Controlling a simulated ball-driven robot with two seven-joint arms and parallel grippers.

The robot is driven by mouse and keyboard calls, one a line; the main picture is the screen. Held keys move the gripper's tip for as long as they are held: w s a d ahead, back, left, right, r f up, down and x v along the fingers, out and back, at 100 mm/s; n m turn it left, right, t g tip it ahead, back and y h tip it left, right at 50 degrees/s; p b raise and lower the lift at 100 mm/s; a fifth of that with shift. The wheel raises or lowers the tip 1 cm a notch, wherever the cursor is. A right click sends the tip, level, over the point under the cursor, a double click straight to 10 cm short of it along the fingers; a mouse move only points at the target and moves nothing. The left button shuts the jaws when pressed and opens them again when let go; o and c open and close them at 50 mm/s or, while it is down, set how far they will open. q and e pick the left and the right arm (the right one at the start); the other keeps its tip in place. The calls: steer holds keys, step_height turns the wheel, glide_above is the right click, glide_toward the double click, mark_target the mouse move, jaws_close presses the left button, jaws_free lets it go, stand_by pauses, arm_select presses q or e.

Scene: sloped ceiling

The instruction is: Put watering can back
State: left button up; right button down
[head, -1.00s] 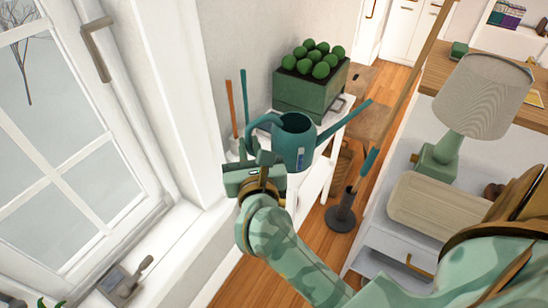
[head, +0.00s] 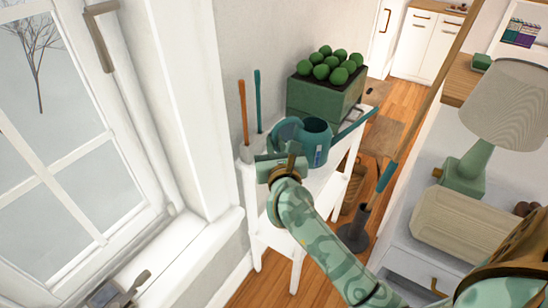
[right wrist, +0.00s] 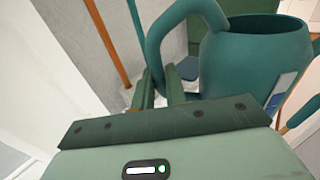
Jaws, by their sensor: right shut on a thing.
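The teal watering can (head: 318,145) is over the white side table (head: 330,183), in front of the green planter. It looks upright, with its long spout pointing right. My right gripper (head: 288,158) is shut on the can's handle, at the can's left side. In the right wrist view the two fingers (right wrist: 165,88) are at the lower end of the curved handle (right wrist: 157,45), and the can's body (right wrist: 255,58) stands to the right. The can's base is hidden, so I cannot tell whether it touches the tabletop. My left gripper is not in view.
A green planter with round plants (head: 325,98) stands at the back of the table. An orange-handled tool (head: 243,112) and a teal-handled tool (head: 258,100) stand upright at the left, by the wall. The window (head: 60,130) is left; a lamp (head: 500,105) stands right.

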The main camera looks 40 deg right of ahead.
steer(key=f, duration=0.1)
steer(key=f+b, duration=0.2)
steer(key=f, duration=0.1)
steer(key=shift+w+d, duration=0.2)
steer(key=shift+w, duration=0.1)
steer(key=shift+s+r, duration=0.1)
steer(key=shift+r, duration=0.1)
steer(key=shift+f, duration=0.2)
steer(key=c, duration=1.4)
jaws_free()
steer(key=shift+c, duration=0.2)
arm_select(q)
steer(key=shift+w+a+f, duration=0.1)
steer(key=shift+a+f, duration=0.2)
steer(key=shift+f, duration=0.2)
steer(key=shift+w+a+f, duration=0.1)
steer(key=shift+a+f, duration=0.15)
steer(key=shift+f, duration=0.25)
